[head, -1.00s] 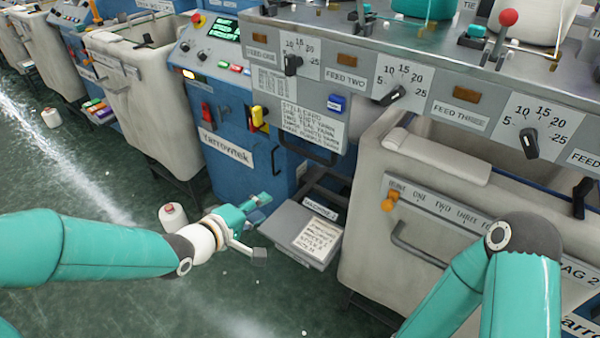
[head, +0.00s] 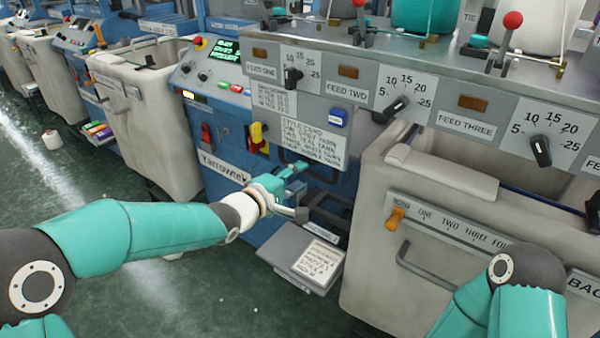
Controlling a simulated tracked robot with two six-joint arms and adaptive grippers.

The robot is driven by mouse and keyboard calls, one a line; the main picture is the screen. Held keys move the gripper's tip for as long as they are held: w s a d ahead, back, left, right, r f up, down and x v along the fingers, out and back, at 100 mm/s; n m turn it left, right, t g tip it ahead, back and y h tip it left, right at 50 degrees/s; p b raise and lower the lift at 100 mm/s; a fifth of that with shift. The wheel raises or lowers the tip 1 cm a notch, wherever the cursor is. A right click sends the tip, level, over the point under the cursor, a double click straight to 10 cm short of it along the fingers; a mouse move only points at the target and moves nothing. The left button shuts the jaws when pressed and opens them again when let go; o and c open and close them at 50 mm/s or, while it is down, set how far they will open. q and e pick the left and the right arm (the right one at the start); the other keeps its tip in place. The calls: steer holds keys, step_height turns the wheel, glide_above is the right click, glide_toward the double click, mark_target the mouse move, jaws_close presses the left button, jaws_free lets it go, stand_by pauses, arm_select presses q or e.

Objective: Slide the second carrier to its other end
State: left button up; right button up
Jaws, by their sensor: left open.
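No part in view is marked as the second carrier, and I cannot tell which one it is. An orange slider knob (head: 396,217) sits at the left end of a strip marked ONE, TWO, THREE on the right-hand bin. My left gripper (head: 296,192) is open and empty, in front of the blue machine below the style card. My right arm's elbow shows at the lower right; its gripper is out of view.
A black handle (head: 310,170) is just above my left gripper, and a grey box with a note (head: 300,259) is below it. A cream bin (head: 440,275) stands at the right, another (head: 150,115) at the left. Feed dials line the panel.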

mark_target(305, 173)
arm_select(q)
steer(key=shift+x, duration=2.2)
jaws_close()
